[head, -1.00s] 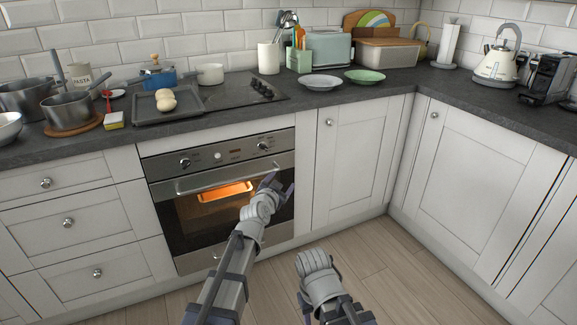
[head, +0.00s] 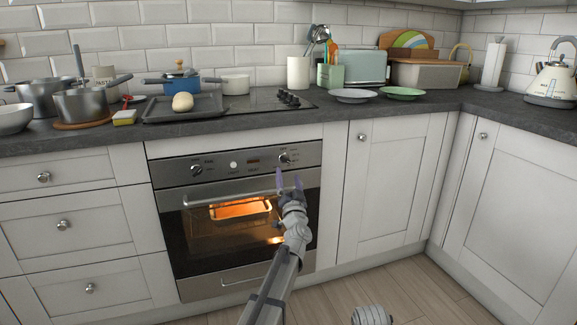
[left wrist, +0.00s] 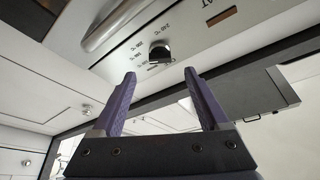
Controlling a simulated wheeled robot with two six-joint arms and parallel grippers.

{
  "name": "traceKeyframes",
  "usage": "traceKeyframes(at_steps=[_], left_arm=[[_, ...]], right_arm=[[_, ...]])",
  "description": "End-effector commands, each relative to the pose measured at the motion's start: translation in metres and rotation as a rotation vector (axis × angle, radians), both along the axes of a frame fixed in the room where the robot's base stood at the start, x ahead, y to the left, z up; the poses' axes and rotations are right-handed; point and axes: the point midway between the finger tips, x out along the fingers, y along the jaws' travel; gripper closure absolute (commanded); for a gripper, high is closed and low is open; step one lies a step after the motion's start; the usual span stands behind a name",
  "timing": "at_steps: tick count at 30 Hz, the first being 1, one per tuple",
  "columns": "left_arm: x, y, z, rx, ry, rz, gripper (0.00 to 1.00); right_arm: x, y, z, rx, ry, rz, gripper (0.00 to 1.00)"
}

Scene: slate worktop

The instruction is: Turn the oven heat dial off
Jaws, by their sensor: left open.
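The oven (head: 175,240) has a steel front panel with two black dials. The left dial (head: 196,170) and right dial (head: 284,158) flank a white knob and a small display. The wrist view shows one black dial (left wrist: 160,52) with small printed markings, seen close. The display lies to its upper right, beside partly cut-off lettering ending in "AT". My left gripper (head: 288,179) is open and empty, just below the right dial. In the wrist view its purple fingers (left wrist: 160,73) point toward the dial, apart from it. My right gripper is out of view.
The oven door is shut, with an orange-lit tray (head: 240,209) inside. Its handle bar (head: 225,197) runs close beneath the panel. The slate worktop (head: 420,104) above holds pans, a baking tray (head: 160,112) and plates. Cabinets flank the oven.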

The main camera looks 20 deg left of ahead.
Motion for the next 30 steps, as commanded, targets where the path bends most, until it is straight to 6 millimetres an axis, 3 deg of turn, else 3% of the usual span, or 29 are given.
traceKeyframes(at_steps=[15,24,30], left_arm=[[0.061,0.024,0.024,0.001,0.001,0.000,0.22],[0.064,0.026,0.024,0.001,0.000,-0.002,0.22],[0.064,0.026,0.024,0.000,0.001,-0.002,0.43]], right_arm=[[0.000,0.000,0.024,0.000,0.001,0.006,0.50],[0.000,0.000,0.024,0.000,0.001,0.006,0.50],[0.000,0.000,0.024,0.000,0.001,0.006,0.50]])
